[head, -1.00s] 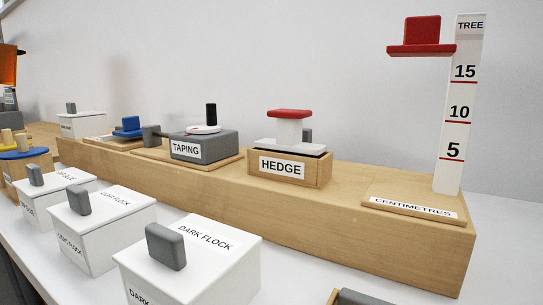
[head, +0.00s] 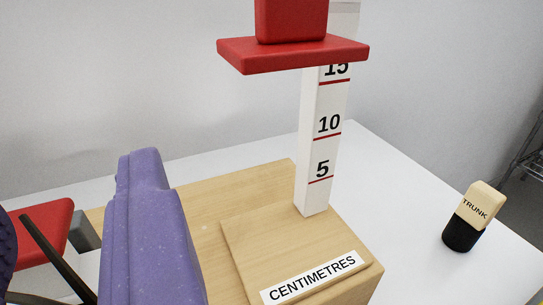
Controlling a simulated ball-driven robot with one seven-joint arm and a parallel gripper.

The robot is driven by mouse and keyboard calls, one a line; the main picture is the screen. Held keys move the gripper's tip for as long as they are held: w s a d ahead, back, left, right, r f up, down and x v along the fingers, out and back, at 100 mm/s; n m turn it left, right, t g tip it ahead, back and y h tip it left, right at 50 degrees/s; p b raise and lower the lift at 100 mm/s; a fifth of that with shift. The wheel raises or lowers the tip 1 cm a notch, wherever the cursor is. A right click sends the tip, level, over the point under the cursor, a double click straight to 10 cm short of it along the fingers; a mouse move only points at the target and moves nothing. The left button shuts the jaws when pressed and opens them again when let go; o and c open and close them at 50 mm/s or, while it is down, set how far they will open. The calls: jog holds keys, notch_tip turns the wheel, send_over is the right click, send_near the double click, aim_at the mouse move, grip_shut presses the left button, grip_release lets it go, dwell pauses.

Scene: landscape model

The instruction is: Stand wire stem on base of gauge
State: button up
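The gauge has a wooden base (head: 265,240) with a CENTIMETRES label. Its white upright scale (head: 312,185) bears 5, 10 and 15 marks. A red slider plate (head: 290,55) with a red block on top sticks out left, high above the base. The base top is bare in front of the scale. My gripper (head: 75,215) shows in part at the lower left, as a purple finger left of the base. A thin dark rod (head: 55,258), possibly the wire stem, slants left of this finger. Whether it is gripped cannot be told.
A cream block labelled TRUNK (head: 478,206) with a black lower part stands on the white table (head: 425,210) at right. The red top of the hedge gauge (head: 40,228) is at the left edge, partly hidden. A grey wall rises behind.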

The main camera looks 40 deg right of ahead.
jog(key=w+d+f+b, duration=0.2)
jog(key=d+b, duration=0.1)
jog(key=d, duration=0.3)
jog(key=w+d+f+b, duration=0.2)
jog(key=w+d, duration=0.1)
jog(key=d, duration=0.3)
jog(key=shift+d+f+b, duration=0.15)
jog(key=shift+f+b, duration=0.25)
jog(key=shift+f, duration=0.1)
jog(key=o, duration=1.1)
